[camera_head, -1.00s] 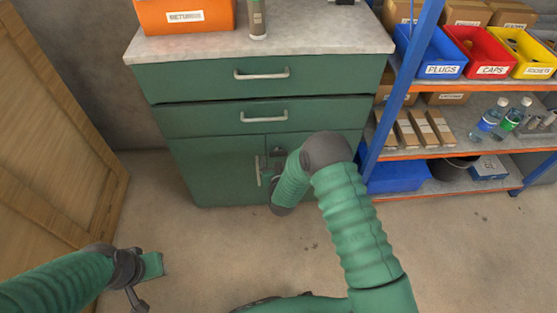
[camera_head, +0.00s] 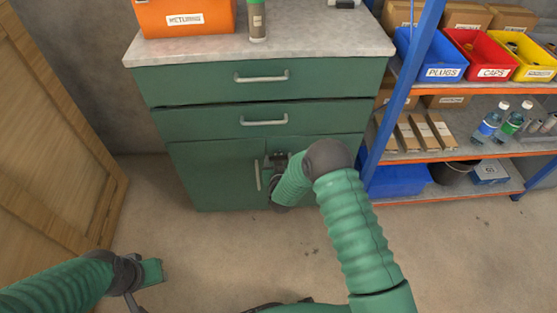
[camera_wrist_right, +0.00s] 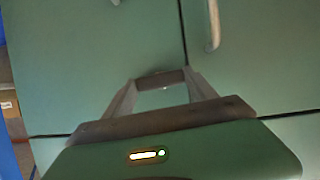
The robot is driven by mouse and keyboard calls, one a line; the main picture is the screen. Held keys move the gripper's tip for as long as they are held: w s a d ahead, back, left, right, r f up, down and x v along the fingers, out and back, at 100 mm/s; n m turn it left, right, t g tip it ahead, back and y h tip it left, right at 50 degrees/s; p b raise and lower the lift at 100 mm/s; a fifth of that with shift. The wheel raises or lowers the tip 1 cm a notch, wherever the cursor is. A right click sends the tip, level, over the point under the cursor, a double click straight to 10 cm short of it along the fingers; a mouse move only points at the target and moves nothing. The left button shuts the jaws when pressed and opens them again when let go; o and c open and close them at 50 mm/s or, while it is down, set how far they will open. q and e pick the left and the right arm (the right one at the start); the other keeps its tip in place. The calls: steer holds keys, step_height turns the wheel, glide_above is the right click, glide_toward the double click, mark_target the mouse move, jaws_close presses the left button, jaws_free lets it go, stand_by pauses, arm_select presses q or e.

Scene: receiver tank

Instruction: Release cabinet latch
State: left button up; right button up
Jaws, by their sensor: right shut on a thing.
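The green cabinet (camera_head: 215,172) stands ahead, with two drawers above and two lower doors, which look closed. Its latch (camera_wrist_right: 160,79) is a small dark grey bar at the doors in the right wrist view. My right gripper (camera_wrist_right: 161,92) is shut on the latch, one finger on each side. In the head view my right gripper (camera_head: 276,162) is at the lower doors, beside the left door's upright handle (camera_head: 258,175), and my wrist partly hides it. My left gripper (camera_head: 138,288) is low at the left, away from the cabinet; its jaw opening is unclear.
An orange returns bin (camera_head: 185,18) and a bottle (camera_head: 257,20) stand on the cabinet top. A blue-framed shelf (camera_head: 400,95) with bins, boxes and bottles is close on the right. A wooden crate or panel (camera_head: 50,140) stands at left. The floor in front is clear.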

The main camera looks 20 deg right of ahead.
steer(key=shift+m+y, duration=0.3)
steer(key=shift+y, duration=0.1)
steer(key=o, duration=1.4)
steer(key=shift+c, duration=0.2)
